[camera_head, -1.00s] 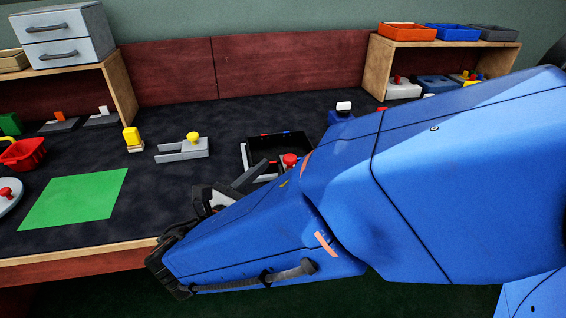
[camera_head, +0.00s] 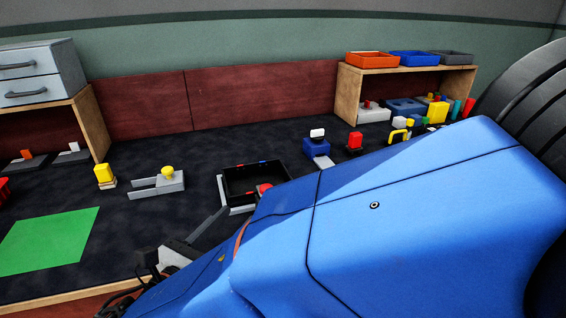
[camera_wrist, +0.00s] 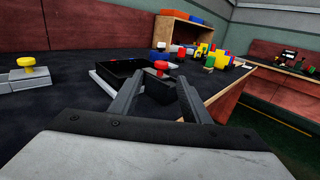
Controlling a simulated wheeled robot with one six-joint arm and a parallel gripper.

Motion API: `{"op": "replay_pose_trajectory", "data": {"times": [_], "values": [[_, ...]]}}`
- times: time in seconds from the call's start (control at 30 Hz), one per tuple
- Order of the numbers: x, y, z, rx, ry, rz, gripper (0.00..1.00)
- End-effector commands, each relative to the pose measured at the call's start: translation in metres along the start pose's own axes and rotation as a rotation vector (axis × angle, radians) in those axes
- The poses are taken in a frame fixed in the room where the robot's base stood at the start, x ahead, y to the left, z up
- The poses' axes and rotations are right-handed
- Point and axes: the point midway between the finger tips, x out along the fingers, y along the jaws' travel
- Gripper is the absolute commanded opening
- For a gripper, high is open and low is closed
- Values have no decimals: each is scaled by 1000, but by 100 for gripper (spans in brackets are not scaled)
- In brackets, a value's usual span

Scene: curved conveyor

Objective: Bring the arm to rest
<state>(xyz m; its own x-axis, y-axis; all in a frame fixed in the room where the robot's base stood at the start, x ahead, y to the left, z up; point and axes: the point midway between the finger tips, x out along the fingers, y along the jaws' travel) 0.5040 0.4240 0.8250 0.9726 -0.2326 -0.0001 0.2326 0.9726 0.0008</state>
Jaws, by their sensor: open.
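My gripper (camera_wrist: 158,92) is open and empty in the wrist view, its two grey fingers spread apart over the dark table top. Between and beyond the fingers are a black tray (camera_wrist: 115,73) and a red-knobbed piece (camera_wrist: 161,66). In the head view my blue arm crosses the lower right, and one grey finger of my gripper (camera_head: 205,228) shows left of it, near the black tray (camera_head: 238,183). The rest of the gripper is mostly hidden behind the arm.
A green mat (camera_head: 48,241) lies at the left. A wooden shelf (camera_head: 348,95) with trays stands at back right. The table edge (camera_wrist: 222,98) runs close to the right finger.

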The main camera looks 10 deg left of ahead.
Motion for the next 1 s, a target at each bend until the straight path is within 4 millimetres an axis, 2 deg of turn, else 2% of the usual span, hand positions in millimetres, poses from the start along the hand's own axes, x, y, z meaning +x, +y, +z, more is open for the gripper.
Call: {"op": "replay_pose_trajectory", "data": {"times": [0.13,0.27,0.4,0.6,0.8,1.0], "values": [[15,-11,1,18,24,-34,43],[51,-39,1,68,87,-118,43],[93,-83,-2,149,175,-239,43],[140,-151,-9,290,289,-418,43],[168,-219,-18,455,387,-598,43],[180,-283,-29,642,464,-775,43]]}}
